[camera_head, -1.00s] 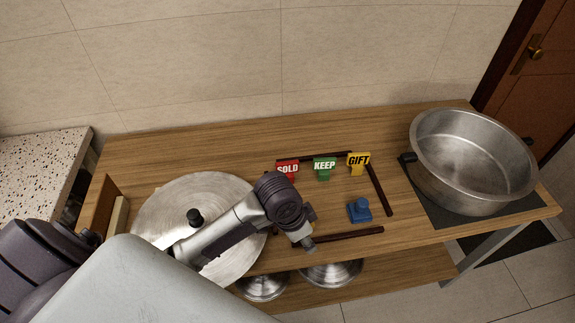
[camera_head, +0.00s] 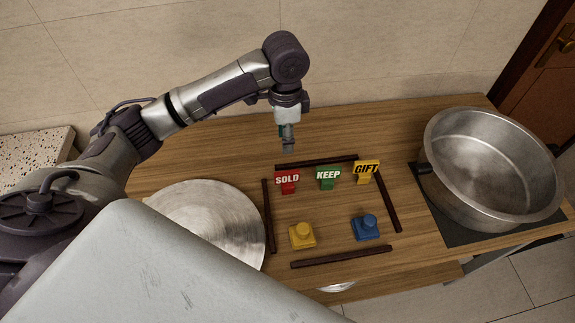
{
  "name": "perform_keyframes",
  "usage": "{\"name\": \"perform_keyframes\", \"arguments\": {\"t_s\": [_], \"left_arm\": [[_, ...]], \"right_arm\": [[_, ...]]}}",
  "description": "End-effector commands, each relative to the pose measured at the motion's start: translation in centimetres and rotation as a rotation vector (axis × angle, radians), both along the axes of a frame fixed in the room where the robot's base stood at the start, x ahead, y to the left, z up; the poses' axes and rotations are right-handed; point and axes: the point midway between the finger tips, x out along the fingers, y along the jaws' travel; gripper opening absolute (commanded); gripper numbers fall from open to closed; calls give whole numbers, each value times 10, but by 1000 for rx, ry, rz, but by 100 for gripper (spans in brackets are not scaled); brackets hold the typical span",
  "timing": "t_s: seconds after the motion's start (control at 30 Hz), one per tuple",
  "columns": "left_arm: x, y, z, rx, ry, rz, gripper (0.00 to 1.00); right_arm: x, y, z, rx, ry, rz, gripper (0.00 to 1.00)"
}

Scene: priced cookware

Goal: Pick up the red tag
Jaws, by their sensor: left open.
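The red tag (camera_head: 288,181), marked SOLD, stands on the wooden table at the left of a row of three tags. A green KEEP tag (camera_head: 328,177) and a yellow GIFT tag (camera_head: 365,171) stand to its right. My left gripper (camera_head: 288,146) points down above and behind the red tag, apart from it. It is open, with nothing seen in it, though its fingers look small here. My right gripper is not in view.
Dark strips (camera_head: 342,256) frame the tag area. Inside stand a yellow knobbed block (camera_head: 302,235) and a blue one (camera_head: 366,227). A large steel pot (camera_head: 490,165) is at the right. A round metal lid (camera_head: 215,225) lies at the left.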

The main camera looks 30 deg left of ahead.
Motion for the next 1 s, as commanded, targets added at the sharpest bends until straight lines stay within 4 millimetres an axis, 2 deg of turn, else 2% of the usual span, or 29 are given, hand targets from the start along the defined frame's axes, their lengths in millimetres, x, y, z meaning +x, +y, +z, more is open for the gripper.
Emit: {"name": "perform_keyframes", "arguments": {"t_s": [0.1, 0.17, 0.4, 0.5, 0.67, 0.8, 1.0], "left_arm": [[-1, 0, -15, 1, 6, 2, 44], [-2, 0, -27, 2, 8, 1, 44], [-1, 0, -71, 1, 5, 2, 44], [-1, 0, -80, 1, 2, 1, 44], [-2, -2, -90, 0, 3, 0, 44], [-3, -4, -110, 1, 5, 1, 44], [-3, -4, -133, 2, 0, -1, 44]], "right_arm": [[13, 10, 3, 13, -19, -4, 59], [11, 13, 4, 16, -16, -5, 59], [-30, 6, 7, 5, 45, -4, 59], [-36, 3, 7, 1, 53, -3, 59], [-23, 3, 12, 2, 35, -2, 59], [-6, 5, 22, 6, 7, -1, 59], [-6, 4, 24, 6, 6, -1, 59]]}}
